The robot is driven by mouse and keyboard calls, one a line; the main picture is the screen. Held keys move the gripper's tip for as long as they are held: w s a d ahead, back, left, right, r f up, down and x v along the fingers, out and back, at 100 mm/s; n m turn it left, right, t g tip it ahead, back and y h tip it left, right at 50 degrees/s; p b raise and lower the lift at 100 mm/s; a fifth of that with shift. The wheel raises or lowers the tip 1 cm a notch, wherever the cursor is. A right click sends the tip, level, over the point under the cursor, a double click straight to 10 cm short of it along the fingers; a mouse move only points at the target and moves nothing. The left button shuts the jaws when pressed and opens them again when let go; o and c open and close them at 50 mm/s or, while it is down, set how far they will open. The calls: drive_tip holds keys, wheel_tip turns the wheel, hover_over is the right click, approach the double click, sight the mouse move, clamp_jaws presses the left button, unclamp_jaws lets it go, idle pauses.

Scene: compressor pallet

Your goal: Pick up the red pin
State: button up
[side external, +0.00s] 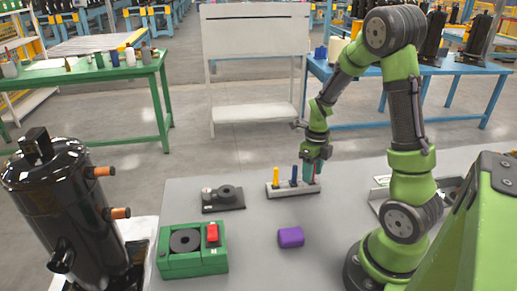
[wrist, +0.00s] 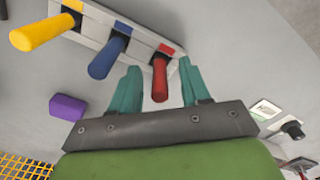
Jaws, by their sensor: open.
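The red pin (wrist: 160,78) stands in the right-hand slot of a grey pin holder (wrist: 137,43) in the wrist view. My gripper (wrist: 158,75) is open, with one teal finger on each side of the red pin. I cannot tell whether either finger touches it. In the side view my gripper (side external: 315,165) is low at the right end of the holder (side external: 283,190), and the red pin is mostly hidden there. A blue pin (wrist: 108,57) and a yellow pin (wrist: 38,33) stand in the other slots, the blue one just left of my left finger.
A purple block (side external: 291,237) lies on the grey table in front of the holder. A green box (side external: 190,262) with a red part and a dark flat fixture (side external: 223,199) are to the left. A black compressor (side external: 65,210) stands at the far left.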

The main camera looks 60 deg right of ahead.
drive_tip(key=shift+f, duration=0.25)
clamp_jaws()
drive_tip(key=shift+r, duration=0.1)
